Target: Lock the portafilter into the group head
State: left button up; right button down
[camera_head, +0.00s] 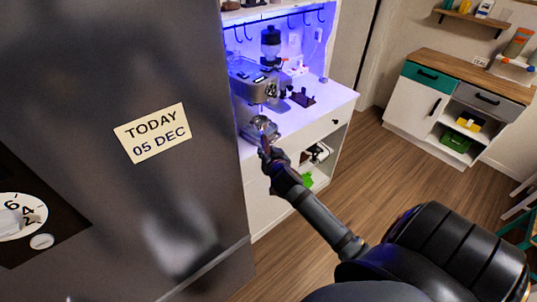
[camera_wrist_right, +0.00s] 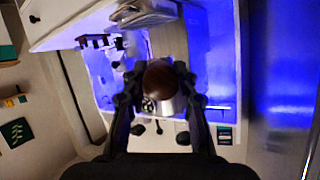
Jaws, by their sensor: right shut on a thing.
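My right gripper (camera_head: 265,148) reaches in from the lower right to the front of the grey espresso machine (camera_head: 250,84) in the blue-lit cabinet. A silvery part shows just past the handle. The group head at the machine's front (camera_head: 271,90) is small and partly hard to make out. The portafilter's head appears apart from it, lower and nearer to me. My left gripper is not in view.
A dark stand with small tools (camera_head: 302,98) is on the white counter (camera_head: 325,101) right of the machine. A grey fridge door (camera_head: 130,225) fills the left side, close to my right arm. The wooden floor (camera_head: 375,190) to the right is clear.

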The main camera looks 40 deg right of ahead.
aim_at(263, 128)
jog(key=w+d, duration=0.1)
jog(key=w, duration=0.2)
jog(key=w+d+b, duration=0.1)
jog(key=w+d, duration=0.1)
jog(key=w, duration=0.1)
jog(key=w+d, duration=0.1)
jog(key=w, duration=0.2)
jog(key=shift+d, duration=0.2)
jog(key=shift+w+d+b, duration=0.35)
jog(key=shift+w+d, duration=0.05)
jog(key=shift+w, duration=0.4)
jog(key=shift+r+p, duration=0.3)
jog(key=shift+p, duration=0.05)
jog(key=shift+r+p, duration=0.6)
jog(key=shift+r, duration=0.3)
jog(key=shift+r+p, duration=0.6)
jog(key=shift+p, duration=0.2)
dwell(0.3)
